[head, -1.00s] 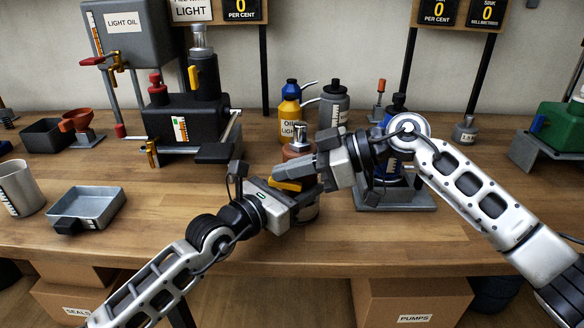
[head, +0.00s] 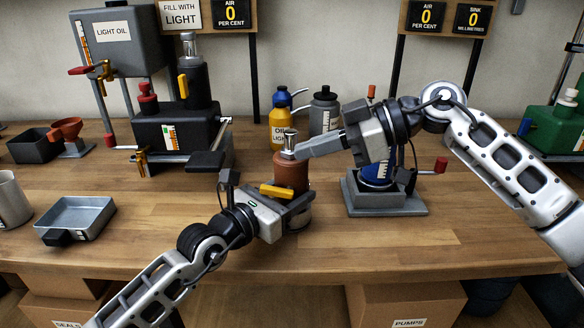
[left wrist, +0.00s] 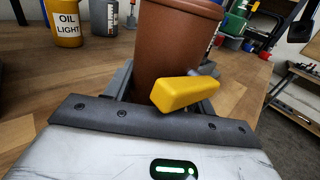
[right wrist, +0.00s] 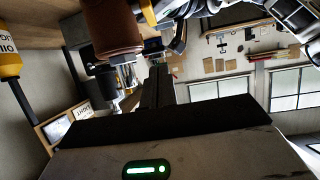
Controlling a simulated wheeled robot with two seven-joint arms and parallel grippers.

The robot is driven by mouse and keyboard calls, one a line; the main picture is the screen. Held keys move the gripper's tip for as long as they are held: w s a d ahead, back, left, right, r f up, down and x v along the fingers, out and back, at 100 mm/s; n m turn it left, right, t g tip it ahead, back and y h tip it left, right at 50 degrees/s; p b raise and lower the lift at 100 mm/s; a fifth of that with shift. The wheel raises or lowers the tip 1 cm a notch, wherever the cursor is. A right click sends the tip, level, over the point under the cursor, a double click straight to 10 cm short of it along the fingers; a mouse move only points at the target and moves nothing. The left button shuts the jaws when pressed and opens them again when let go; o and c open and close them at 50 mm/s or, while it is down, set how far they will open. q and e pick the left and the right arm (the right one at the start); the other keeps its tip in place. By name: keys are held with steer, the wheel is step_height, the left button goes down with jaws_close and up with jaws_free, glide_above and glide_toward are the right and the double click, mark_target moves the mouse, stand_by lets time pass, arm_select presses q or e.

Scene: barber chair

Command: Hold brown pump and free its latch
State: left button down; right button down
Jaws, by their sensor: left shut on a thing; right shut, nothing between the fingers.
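The brown pump (head: 291,175) stands upright on the wooden bench, with a silver top (head: 289,141). My left gripper (head: 292,207) is shut around its lower body; the pump also shows between the fingers in the left wrist view (left wrist: 178,45). The yellow latch (head: 277,191) sticks out from the pump's front, above my left gripper, and shows close up in the left wrist view (left wrist: 185,92). My right gripper (head: 290,153) is shut and empty, its tips at the pump's upper end; I cannot tell whether they touch it. In the right wrist view its fingers (right wrist: 158,88) are beside the pump (right wrist: 112,32).
A blue pump on a grey stand (head: 392,207) is close by on the right. An oil bottle (head: 280,120) and a grey bottle (head: 324,112) stand behind. A dark machine (head: 178,128) and a metal tray (head: 76,217) are on the left. The bench front left of centre is clear.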

steer(key=d+r, duration=0.3)
steer(key=d, duration=0.2)
steer(key=shift+s+r, duration=0.25)
steer(key=shift+r, duration=0.15)
arm_select(q)
steer(key=shift+c, duration=2.2)
jaws_free()
